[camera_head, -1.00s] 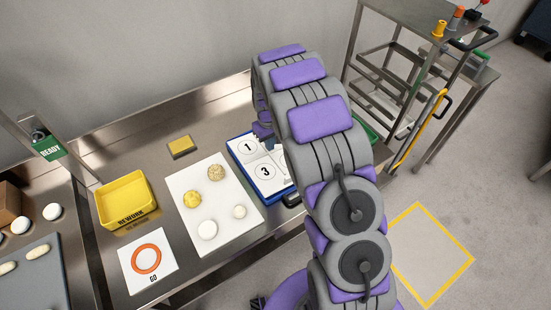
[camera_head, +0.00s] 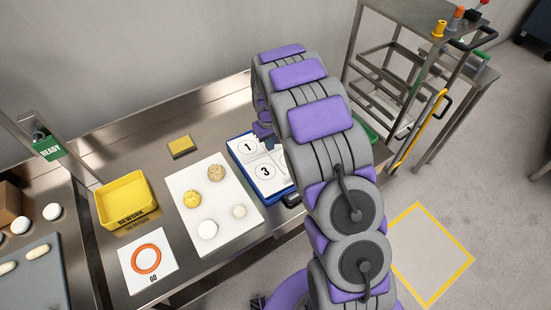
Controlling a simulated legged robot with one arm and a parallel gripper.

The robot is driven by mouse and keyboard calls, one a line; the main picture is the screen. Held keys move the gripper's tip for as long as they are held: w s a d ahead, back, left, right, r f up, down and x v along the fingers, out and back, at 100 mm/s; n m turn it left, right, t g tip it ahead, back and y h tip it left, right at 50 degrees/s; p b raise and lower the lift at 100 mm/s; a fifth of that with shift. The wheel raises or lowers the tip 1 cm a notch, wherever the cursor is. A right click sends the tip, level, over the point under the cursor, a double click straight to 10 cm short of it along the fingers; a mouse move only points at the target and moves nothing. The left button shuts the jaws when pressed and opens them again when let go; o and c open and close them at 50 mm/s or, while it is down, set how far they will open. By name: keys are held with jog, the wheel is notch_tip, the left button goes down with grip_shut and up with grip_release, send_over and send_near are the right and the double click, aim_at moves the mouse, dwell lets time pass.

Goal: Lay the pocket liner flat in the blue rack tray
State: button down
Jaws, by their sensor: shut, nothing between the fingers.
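The blue rack tray (camera_head: 264,195) lies on the steel bench, partly behind my arm. White panels marked 1 and 3 (camera_head: 262,173) lie inside its rim and look flat. I cannot tell whether these panels are the pocket liner or part of the tray, and their right side is hidden. My gripper (camera_head: 264,133) shows only as a small purple part over the tray's far edge. It is shut and empty, with its fingertips mostly hidden by my arm.
Left of the tray, a white board (camera_head: 220,226) holds several dough pieces. A yellow REWORK bin (camera_head: 125,200), a yellow block (camera_head: 181,147) and a GO card (camera_head: 149,262) are further left. A steel cart (camera_head: 400,60) stands at the right.

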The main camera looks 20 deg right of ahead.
aim_at(270, 154)
jog(key=shift+f, duration=1.6)
dwell(1.5)
jog(key=shift+r+p, duration=0.9)
jog(key=shift+r, duration=1.6)
jog(key=shift+r, duration=0.35)
notch_tip(270, 154, up, 17)
jog(key=p, duration=0.2)
jog(key=s+r+m+g, duration=0.1)
jog(key=s+r, duration=0.1)
jog(key=s, duration=1.9)
jog(key=s+r+m, duration=0.2)
jog(key=s, duration=1.9)
jog(key=shift+m+g+b, duration=0.3)
jog(key=shift+g+b, duration=0.1)
jog(key=shift+b, duration=0.05)
